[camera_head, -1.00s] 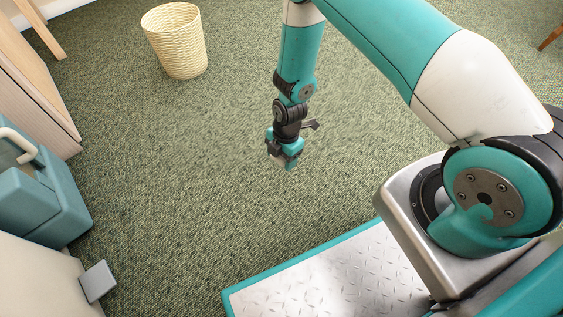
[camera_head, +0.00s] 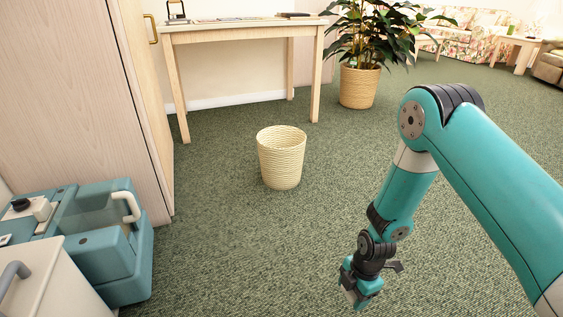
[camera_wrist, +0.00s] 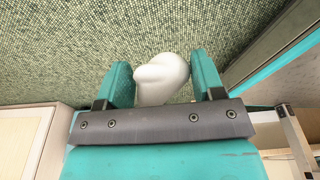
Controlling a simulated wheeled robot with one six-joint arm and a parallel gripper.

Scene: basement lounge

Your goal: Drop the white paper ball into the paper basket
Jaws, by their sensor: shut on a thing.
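The paper basket (camera_head: 282,160) is a cream woven bin with an open top. It stands upright on the carpet near the middle of the head view. My gripper (camera_head: 356,294) hangs low at the lower right of the head view, to the right of the basket and nearer to me, apart from it. In the wrist view my gripper (camera_wrist: 160,85) has its two teal fingers on either side of the white paper ball (camera_wrist: 163,78), shut on it. The ball cannot be made out in the head view. The basket is not seen in the wrist view.
A wooden side table (camera_head: 240,30) stands behind the basket, with a potted plant (camera_head: 359,86) to its right. A tall cabinet (camera_head: 75,95) and a teal case (camera_head: 110,245) line the left side. Green carpet (camera_head: 240,250) lies open between my gripper and the basket.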

